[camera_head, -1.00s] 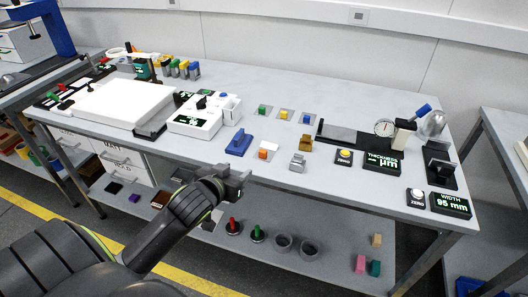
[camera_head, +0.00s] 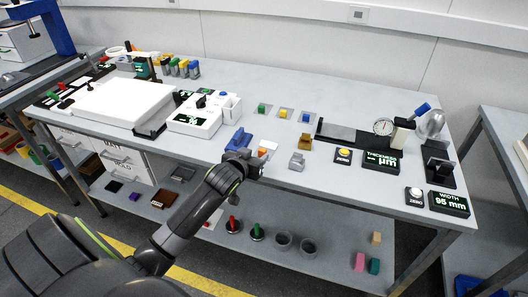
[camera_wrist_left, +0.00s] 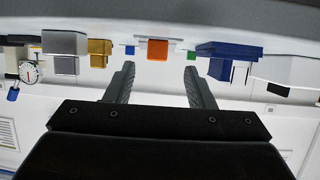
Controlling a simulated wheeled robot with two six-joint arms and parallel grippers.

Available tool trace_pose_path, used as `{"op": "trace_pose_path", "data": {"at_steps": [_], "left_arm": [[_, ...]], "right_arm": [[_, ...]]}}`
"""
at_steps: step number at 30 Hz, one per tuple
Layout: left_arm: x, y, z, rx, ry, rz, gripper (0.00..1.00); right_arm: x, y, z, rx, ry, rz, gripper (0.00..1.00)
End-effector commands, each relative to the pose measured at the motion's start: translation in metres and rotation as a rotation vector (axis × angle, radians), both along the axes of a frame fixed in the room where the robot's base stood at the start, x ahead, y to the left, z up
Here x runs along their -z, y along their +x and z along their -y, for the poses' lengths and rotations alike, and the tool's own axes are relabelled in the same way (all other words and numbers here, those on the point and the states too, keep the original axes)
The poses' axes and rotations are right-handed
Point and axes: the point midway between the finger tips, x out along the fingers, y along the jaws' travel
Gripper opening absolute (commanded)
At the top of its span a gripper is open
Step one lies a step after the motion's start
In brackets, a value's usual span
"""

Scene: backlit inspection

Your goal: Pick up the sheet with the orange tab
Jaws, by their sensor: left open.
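The sheet with the orange tab (camera_head: 269,145) is a small pale piece lying on the bench, with its orange block on the near side. In the wrist view the orange tab (camera_wrist_left: 158,50) is ahead, between the lines of my two fingers and beyond their tips. My left gripper (camera_head: 252,161) is open and empty at the front of the bench, close to the tab on its near side, and partly covers the view of it. The gripper also shows in the wrist view (camera_wrist_left: 159,75). My right gripper is not in view.
A blue block (camera_head: 238,139) stands left of the tab; a grey block (camera_head: 297,160) and a brass block (camera_head: 305,143) stand to the right. Sheets with green (camera_head: 262,108), yellow (camera_head: 283,113) and blue (camera_head: 306,117) tabs lie behind. A white device (camera_head: 195,122) is further left.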

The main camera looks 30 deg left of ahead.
Motion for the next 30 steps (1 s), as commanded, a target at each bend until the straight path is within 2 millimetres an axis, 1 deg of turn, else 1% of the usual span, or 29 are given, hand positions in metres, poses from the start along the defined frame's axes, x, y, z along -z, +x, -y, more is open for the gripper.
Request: {"op": "trace_pose_path", "data": {"at_steps": [7,12,16,23,30], "left_arm": [[0.012,0.025,0.000,0.000,-0.002,-0.001,0.49],[0.019,0.040,-0.003,0.000,0.000,-0.001,0.49],[0.022,0.044,-0.003,0.001,0.000,0.000,0.49],[0.022,0.044,-0.003,0.001,0.000,0.001,0.49],[0.022,0.044,-0.004,0.001,0.000,0.000,0.18]], "right_arm": [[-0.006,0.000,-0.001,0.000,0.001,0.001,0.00],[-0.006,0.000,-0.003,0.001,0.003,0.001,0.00],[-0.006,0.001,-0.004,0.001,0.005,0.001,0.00],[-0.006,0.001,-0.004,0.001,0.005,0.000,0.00],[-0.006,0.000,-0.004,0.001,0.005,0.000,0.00]]}}
